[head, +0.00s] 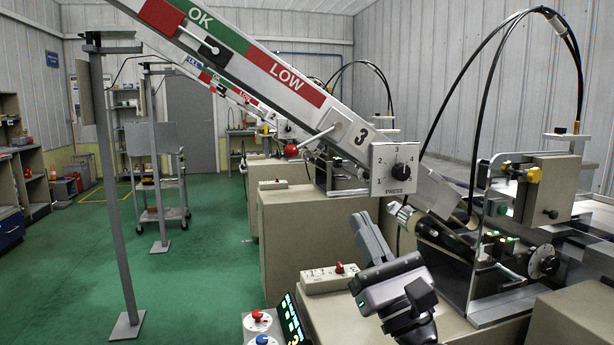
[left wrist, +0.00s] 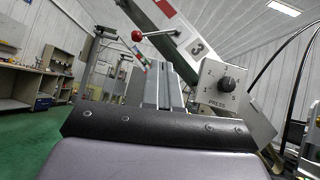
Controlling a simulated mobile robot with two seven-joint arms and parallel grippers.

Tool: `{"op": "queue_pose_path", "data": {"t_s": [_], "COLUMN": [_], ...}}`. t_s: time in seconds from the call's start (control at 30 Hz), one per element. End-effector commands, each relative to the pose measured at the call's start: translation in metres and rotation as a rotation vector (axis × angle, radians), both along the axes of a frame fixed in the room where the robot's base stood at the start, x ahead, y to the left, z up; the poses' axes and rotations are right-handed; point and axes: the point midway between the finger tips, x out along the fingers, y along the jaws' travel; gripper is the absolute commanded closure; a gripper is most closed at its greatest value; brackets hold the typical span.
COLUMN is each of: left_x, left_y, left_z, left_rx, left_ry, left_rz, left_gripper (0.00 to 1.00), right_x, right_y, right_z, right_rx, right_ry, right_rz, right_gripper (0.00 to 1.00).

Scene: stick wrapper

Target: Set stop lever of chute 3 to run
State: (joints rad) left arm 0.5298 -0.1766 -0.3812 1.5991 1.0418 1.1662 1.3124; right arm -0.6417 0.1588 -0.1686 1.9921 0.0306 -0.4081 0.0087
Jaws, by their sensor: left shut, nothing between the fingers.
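The stop lever of chute 3 is a thin rod with a red ball (head: 291,150). It sticks out to the left from the side of the sloping chute (head: 412,172), beside the number 3 plate (head: 362,137). In the left wrist view the red ball (left wrist: 137,36) and rod show above the fingers. My left gripper (head: 364,222) is shut and empty, below and to the right of the ball, apart from it. Its grey fingers (left wrist: 167,75) point up toward the chute in the left wrist view. My right gripper is not in view.
A press dial box (head: 394,169) hangs on the chute, right of the lever and above my gripper. A wrapping machine (head: 500,240) stands at right. Green floor is open at left.

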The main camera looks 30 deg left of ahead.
Motion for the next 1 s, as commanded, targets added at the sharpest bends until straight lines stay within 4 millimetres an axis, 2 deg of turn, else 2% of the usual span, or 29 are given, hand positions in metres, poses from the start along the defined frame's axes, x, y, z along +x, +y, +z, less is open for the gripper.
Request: {"op": "queue_pose_path", "data": {"t_s": [0.1, 0.2, 0.4, 0.83, 1.0], "left_x": [-0.002, -0.004, -0.007, -0.007, -0.004], "left_y": [0.001, 0.001, -0.001, 0.0, 0.011], "left_z": [0.014, 0.022, 0.028, 0.03, 0.036], "left_rx": [-0.205, -0.338, -0.487, -0.513, -0.511], "left_ry": [-0.169, -0.276, -0.393, -0.414, -0.414], "left_rz": [-0.065, -0.105, -0.145, -0.15, -0.149], "left_gripper": [1.0, 1.0, 1.0, 1.0, 1.0], "right_x": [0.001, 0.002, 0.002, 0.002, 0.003], "right_y": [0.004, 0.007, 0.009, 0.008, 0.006], "right_z": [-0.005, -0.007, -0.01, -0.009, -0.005], "right_rx": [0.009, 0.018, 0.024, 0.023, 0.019], "right_ry": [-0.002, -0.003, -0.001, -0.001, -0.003], "right_rz": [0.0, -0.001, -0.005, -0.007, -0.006], "right_gripper": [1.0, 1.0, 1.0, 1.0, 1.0]}}
